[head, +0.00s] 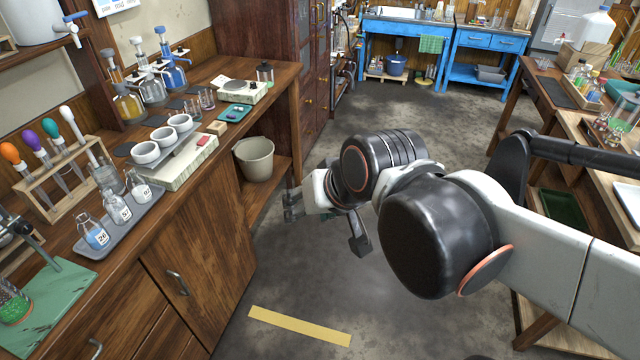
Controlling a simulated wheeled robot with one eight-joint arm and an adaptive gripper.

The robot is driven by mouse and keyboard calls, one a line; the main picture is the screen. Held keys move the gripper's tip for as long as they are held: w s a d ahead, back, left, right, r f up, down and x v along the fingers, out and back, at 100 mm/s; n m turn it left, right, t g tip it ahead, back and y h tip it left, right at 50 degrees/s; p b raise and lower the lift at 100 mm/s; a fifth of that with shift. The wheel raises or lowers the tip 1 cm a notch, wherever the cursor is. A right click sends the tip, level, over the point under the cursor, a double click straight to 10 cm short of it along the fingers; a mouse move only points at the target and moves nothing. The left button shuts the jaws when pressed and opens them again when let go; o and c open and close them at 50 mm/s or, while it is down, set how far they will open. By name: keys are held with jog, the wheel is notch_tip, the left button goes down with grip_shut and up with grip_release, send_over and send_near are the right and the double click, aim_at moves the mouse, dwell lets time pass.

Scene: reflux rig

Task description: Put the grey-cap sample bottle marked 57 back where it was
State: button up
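The sample bottle marked 57 (118,209) stands upright on a grey tray (151,215) on the left wooden bench, in the head view. It is between a blue-filled bottle marked 26 (93,233) and another labelled bottle (140,189) whose number is hard to read. Its cap is pale and small, so its shade is unclear. My gripper (291,206) is over the floor, right of the bench front and well apart from the bottles. I see nothing held in it, but its finger opening is not clear from this angle.
A wooden rack with coloured-bulb pipettes (57,176) stands behind the tray. White bowls (164,139) sit on a device farther along the bench. A bin (254,158) is on a low shelf. A yellow strip (299,326) marks the open floor.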

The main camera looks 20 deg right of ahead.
jog(key=s+d, duration=0.1)
jog(key=s+d+n+h, duration=0.1)
jog(key=s+d+n, duration=0.1)
jog(key=s, duration=0.1)
jog(key=shift+d+f+h, duration=0.3)
jog(key=shift+d, duration=0.05)
